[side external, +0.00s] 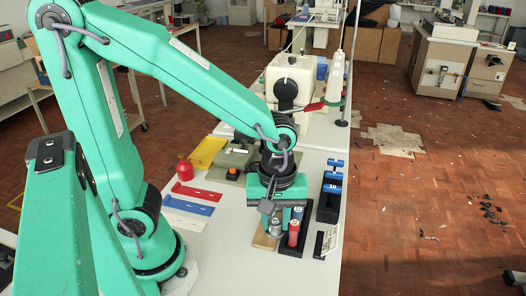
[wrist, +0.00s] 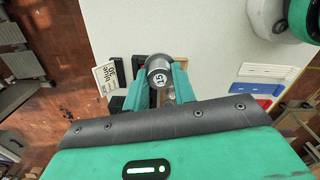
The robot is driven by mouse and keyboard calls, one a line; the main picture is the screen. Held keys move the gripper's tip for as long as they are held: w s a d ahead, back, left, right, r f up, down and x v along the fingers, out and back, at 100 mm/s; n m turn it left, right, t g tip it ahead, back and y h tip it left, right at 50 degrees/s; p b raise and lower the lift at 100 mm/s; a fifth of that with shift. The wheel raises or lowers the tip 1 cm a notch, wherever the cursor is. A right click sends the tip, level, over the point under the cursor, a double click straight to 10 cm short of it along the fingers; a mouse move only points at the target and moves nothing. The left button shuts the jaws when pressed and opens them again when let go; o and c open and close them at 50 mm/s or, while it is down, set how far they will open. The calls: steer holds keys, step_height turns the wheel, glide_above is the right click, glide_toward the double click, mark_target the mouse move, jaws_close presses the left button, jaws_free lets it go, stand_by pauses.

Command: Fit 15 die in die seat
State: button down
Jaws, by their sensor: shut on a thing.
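The 15 die (wrist: 160,73) is a grey metal cylinder with a white round label reading 15. It sits between the two green fingers of my gripper (wrist: 159,84) in the wrist view, and my gripper is shut on it. In the side view my gripper (side external: 275,208) is low over the near right end of the white table, and the grey die (side external: 267,207) shows at its front. A wooden board (side external: 264,240) lies below it. I cannot make out the die seat; the gripper and die hide much of what lies beneath.
Red cylinders with pale tops (side external: 294,232) stand close right of my gripper. A black rack with a blue block marked 10 (side external: 331,190) and a label card (side external: 328,242) are further right. Red, white and blue strips (side external: 190,207) lie left.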

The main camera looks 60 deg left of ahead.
steer(key=w+a+n, duration=0.7)
steer(key=a, duration=0.4)
steer(key=w+a+n, duration=0.7)
steer(key=a+n, duration=0.1)
steer(key=a, duration=0.3)
steer(key=shift+w+a+r, duration=0.25)
steer(key=shift+a+r, duration=0.05)
steer(key=shift+a, duration=0.1)
steer(key=a+f, duration=0.2)
steer(key=a, duration=0.2)
steer(key=a+f, duration=0.2)
steer(key=a, duration=0.1)
steer(key=a+f, duration=0.3)
steer(key=a, duration=0.1)
steer(key=shift+s+a, duration=0.15)
steer(key=shift+a, duration=0.15)
steer(key=shift+f, duration=2.05)
steer(key=shift+f, duration=0.35)
steer(key=c, duration=1.4)
jaws_free()
steer(key=shift+c, duration=0.2)
